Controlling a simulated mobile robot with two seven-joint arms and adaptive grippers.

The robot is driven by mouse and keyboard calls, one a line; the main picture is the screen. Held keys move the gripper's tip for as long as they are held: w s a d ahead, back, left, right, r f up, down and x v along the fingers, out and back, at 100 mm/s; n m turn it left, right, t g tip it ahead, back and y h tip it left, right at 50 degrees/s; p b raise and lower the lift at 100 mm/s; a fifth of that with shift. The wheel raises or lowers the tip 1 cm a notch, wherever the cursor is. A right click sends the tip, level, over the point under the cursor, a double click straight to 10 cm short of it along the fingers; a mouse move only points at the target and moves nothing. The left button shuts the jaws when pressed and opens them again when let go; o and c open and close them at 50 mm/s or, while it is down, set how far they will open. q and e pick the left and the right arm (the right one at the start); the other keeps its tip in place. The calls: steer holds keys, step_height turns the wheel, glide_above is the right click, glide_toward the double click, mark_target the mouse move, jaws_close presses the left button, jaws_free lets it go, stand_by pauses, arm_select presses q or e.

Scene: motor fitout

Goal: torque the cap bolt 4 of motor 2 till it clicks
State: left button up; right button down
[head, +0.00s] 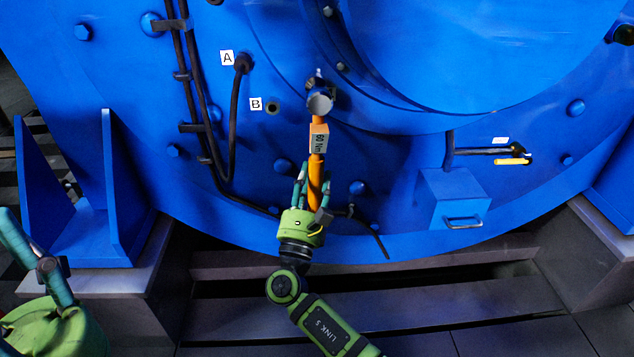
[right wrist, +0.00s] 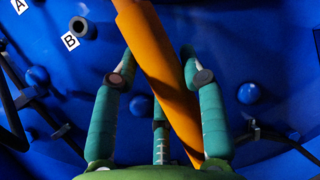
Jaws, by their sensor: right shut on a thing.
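The blue motor (head: 520,190) fills the head view, with a round cap edge curving across its upper middle. My right gripper (head: 314,178) is shut on the orange handle of a torque wrench (head: 317,139) marked "60 Nm". The wrench stands nearly upright in the picture, its grey head (head: 320,103) at the cap's lower left edge. That head covers what lies behind it, so I cannot tell how it sits on a bolt. In the right wrist view the orange handle (right wrist: 160,70) runs slanted between my teal fingers. My left gripper (head: 45,265) shows partly at lower left.
Black cables (head: 195,90) run down the motor's left side, one plugged in near label A (head: 227,58). An empty port is beside label B (head: 256,104). A blue box with a handle (head: 460,198) and a yellow-tipped lever (head: 512,161) are at right.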

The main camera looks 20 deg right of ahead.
steer(key=shift+w+a+m+b, duration=0.3)
steer(key=shift+a+m, duration=0.2)
steer(key=shift+a, duration=0.25)
steer(key=shift+a, duration=0.15)
steer(key=shift+w+a+r+m+g+h+b, duration=0.2)
steer(key=shift+a+m+g+h+b, duration=0.15)
steer(key=shift+a+m+g, duration=0.2)
steer(key=shift+w+a+r+m+g+h+b, duration=0.15)
steer(key=shift+a+m+g+h+b, duration=0.2)
steer(key=shift+m, duration=0.3)
steer(key=shift+a, duration=0.15)
steer(key=s+a+m+p, duration=0.1)
steer(key=s+a+p, duration=0.1)
steer(key=s, duration=0.4)
steer(key=shift+s+a+r+g+p, duration=0.25)
steer(key=shift+s+r+g+p, duration=0.1)
steer(key=shift+p, duration=0.45)
